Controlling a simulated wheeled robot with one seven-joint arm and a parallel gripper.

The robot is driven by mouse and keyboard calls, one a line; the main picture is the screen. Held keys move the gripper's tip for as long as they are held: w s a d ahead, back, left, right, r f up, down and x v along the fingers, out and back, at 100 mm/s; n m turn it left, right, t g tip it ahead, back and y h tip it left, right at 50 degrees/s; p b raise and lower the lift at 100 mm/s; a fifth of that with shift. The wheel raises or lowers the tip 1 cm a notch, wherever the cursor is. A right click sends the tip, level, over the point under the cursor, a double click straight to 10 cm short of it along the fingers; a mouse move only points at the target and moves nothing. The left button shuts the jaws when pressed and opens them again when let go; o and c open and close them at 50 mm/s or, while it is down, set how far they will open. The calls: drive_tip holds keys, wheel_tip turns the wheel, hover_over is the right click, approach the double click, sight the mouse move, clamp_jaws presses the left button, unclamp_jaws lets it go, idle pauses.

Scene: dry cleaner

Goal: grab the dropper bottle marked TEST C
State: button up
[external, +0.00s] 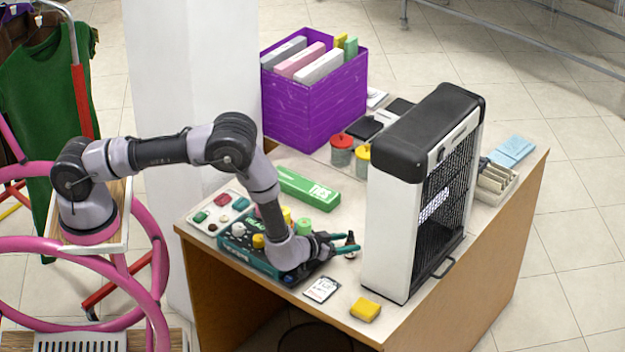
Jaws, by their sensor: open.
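My gripper (350,243) is low over the table, in front of the white and black upright unit. Its teal fingers are open. Something small and dark shows at the fingertips, but I cannot tell whether it is a bottle. A teal caddy (259,262) left of the gripper holds several small containers with white, yellow, orange and green tops. My wrist hides its right part. No label reading TEST C can be made out, so I cannot tell which item is that dropper bottle.
A green box (309,187) lies behind the caddy. The upright unit (396,215) stands close right of my gripper. A printed card (321,289) and yellow block (366,309) lie near the front edge. A purple bin (313,105) and red-lidded jar (342,150) stand behind.

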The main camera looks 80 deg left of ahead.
drive_tip(key=x, duration=0.5)
drive_tip(key=shift+w+a+r, duration=0.1)
drive_tip(key=shift+r, duration=0.15)
clamp_jaws()
